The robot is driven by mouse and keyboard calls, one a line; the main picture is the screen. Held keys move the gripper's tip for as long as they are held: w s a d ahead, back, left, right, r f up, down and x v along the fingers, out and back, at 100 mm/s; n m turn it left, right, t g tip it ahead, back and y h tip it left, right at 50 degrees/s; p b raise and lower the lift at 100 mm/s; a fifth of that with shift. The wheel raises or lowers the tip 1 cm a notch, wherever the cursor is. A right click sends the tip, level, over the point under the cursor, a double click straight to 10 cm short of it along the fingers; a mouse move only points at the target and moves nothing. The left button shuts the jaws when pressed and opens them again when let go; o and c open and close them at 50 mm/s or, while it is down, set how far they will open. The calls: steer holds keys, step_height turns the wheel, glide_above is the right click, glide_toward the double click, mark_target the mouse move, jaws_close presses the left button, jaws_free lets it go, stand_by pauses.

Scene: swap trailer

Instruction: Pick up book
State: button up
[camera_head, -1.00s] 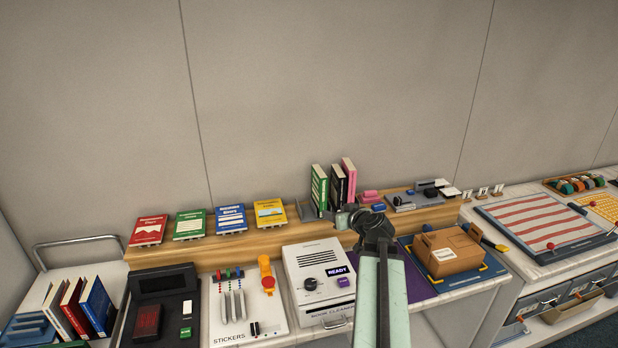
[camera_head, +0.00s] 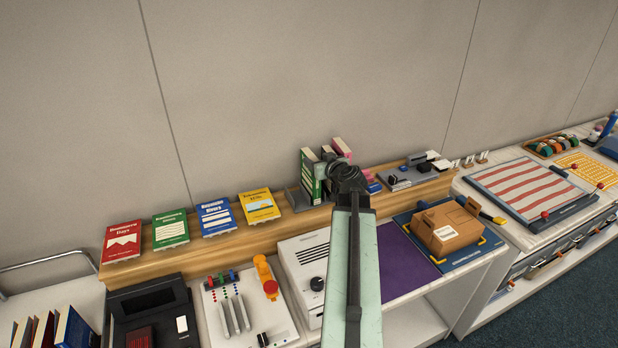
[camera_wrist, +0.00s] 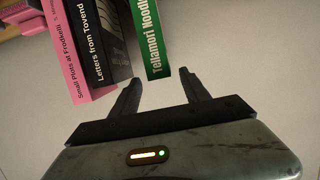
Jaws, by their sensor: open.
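Three books stand upright on the wooden shelf: a green one (camera_head: 310,176), a black one (camera_head: 327,152) and a pink one (camera_head: 341,147). My arm and wrist hide part of the black and pink ones in the head view. In the wrist view the green book (camera_wrist: 153,38), titled "Tellamori Noodle", has its lower end at the gap between the fingers of my open gripper (camera_wrist: 154,82). The black book (camera_wrist: 95,45) is left of it, beyond the left finger, and the pink book (camera_wrist: 67,55) is farther left. Nothing is clearly held; contact with the green book cannot be told.
Several books lie face up along the shelf (camera_head: 190,246) to the left. A grey device (camera_head: 413,172) sits right of the standing books. A cardboard box (camera_head: 446,228) lies on a blue mat below right. The wall is close behind the shelf.

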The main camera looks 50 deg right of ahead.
mark_target(311, 155)
steer(key=b+x, duration=0.1)
steer(key=x, duration=0.4)
steer(key=shift+w+f+b, duration=0.2)
steer(key=shift+b, duration=0.15)
steer(key=shift+s+a+r, duration=0.1)
steer(key=shift+s+a, duration=0.05)
jaws_close()
stand_by(0.9)
